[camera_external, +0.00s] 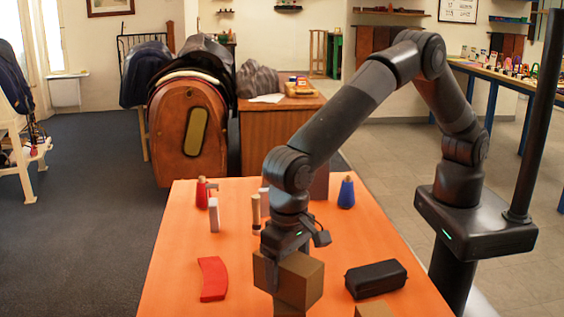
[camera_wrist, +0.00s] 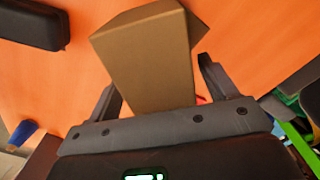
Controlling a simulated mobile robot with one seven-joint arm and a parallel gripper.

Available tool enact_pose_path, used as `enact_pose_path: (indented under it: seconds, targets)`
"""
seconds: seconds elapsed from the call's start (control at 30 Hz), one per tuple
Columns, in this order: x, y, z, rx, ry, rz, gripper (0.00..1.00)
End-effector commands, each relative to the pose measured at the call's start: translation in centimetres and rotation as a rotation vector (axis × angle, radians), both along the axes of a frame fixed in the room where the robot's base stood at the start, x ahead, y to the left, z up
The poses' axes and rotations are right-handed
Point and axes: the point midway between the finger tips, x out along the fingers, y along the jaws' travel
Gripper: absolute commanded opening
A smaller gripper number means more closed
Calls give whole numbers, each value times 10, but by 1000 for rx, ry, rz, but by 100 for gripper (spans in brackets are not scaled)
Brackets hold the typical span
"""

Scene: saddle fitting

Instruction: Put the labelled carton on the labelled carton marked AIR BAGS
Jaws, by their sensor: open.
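In the wrist view the same brown carton (camera_wrist: 150,65) reaches up between the two spread fingers of my gripper (camera_wrist: 158,80), which is open. I cannot tell whether the fingers touch it. A second brown carton (camera_external: 375,309) is cut off by the bottom edge of the external view, to the right. No label or AIR BAGS marking is readable on either carton.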

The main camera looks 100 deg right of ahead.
Motion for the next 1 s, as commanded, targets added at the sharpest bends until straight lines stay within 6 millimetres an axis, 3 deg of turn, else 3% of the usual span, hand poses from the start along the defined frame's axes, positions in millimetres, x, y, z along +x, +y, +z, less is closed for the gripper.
enact_pose_path:
  seconds: [0.27,0.7,1.0]
  targets:
    - [0,0,16,1,-1,0,78]
    - [1,1,104,1,-3,1,78]
    - [0,0,123,-1,1,0,78]
